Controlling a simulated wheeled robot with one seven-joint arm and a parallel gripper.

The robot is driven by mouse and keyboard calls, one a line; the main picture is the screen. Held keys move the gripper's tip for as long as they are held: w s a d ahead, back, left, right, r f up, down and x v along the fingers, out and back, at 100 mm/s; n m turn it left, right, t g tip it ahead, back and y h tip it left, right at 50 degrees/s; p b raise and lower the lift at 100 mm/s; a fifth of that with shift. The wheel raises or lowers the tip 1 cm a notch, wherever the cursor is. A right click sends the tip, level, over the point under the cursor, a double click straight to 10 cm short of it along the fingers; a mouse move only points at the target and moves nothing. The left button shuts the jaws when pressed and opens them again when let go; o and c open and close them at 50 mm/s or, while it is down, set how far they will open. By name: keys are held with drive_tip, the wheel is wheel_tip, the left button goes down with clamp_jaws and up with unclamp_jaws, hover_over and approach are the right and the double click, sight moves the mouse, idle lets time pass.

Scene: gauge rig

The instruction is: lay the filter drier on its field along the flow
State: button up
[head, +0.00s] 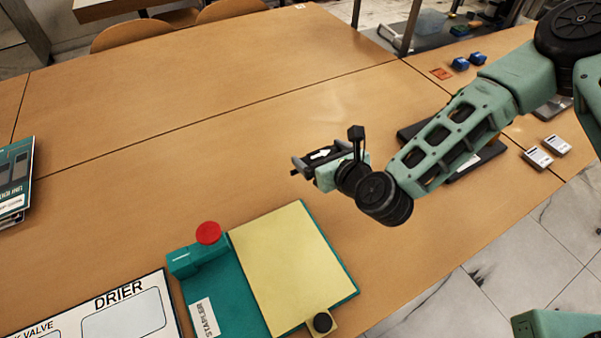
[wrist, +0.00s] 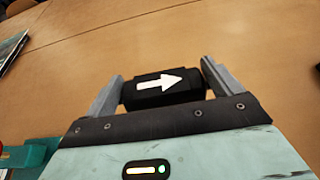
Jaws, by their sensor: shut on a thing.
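The filter drier (wrist: 163,90) is a black cylinder with a white arrow along its length. My gripper (wrist: 162,86) is shut on it, one finger at each end. In the wrist view the arrow points right. In the head view the drier (head: 318,155) is held above the middle of the table, its arrow pointing right and slightly up, with my gripper (head: 317,163) around it. The drier field (head: 124,315) is a pale rounded box under the word DRIER on a white board at the bottom left. It looks empty, and its lower part is cut off by the picture edge.
A green stapler board (head: 215,290) with a yellow sheet (head: 285,265), a red button (head: 208,233) and a black knob (head: 322,322) stands right of the white board. A book (head: 15,180) lies at the left edge. The table's middle left is clear.

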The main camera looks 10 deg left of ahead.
drive_tip(key=shift+f, duration=3.45)
drive_tip(key=shift+f, duration=0.15)
drive_tip(key=o, duration=0.8)
drive_tip(key=shift+o, duration=0.2)
